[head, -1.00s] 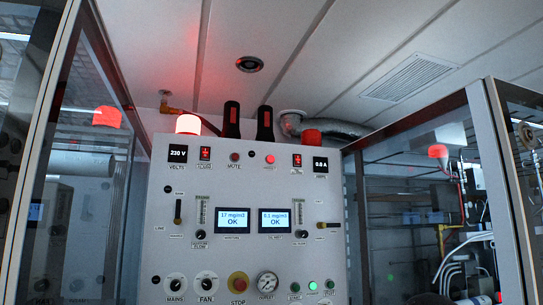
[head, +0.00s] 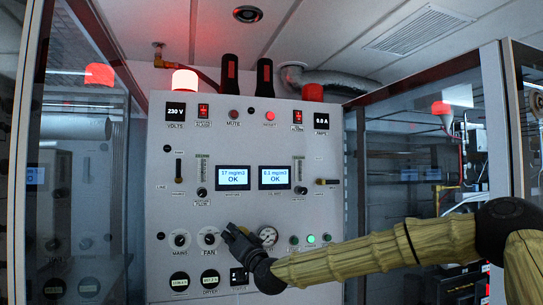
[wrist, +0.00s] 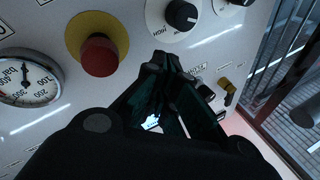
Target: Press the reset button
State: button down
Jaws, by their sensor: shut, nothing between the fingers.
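The reset button (head: 269,115) is a small red, lit round button with a label under it, in the upper part of the grey control panel (head: 335,215) in the head view. A similar red mute button (head: 234,115) sits to its left. My gripper (head: 228,230) is shut and empty, well below the reset button, in front of the lower panel beside the fan knob (head: 209,242). In the wrist view its closed fingertips (wrist: 168,60) point toward the panel, beside the red stop button (wrist: 100,54). My gripper hides the stop button in the head view. The reset button is not visible in the wrist view.
A pressure gauge (head: 267,237) is right of my gripper. Two display screens (head: 233,178) and several small switches lie between my gripper and the reset button. Red beacons (head: 312,93) stand on the panel top. Glass-walled cabinets (head: 425,200) flank the panel.

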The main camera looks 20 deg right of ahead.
jog(key=s+d+r+m+t+h+p, duration=0.15)
jog(key=d+r, duration=0.25)
jog(key=r, duration=0.7)
jog(key=s+d+r+t+p, duration=0.15)
jog(key=d+r, duration=0.25)
jog(key=r, duration=0.7)
jog(key=m+t+h, duration=0.2)
jog(key=t, duration=0.2)
send_near(271, 116)
jog(key=s+r, duration=0.7)
jog(key=r, duration=0.1)
jog(key=shift+w+d+f, duration=0.2)
jog(key=shift+d+f, duration=0.05)
jog(key=shift+d, duration=0.15)
jog(key=shift+p, duration=0.35)
jog(key=shift+w+a+p, duration=0.15)
jog(key=shift+w+p, duration=2)
jog(key=shift+w, duration=2.3)
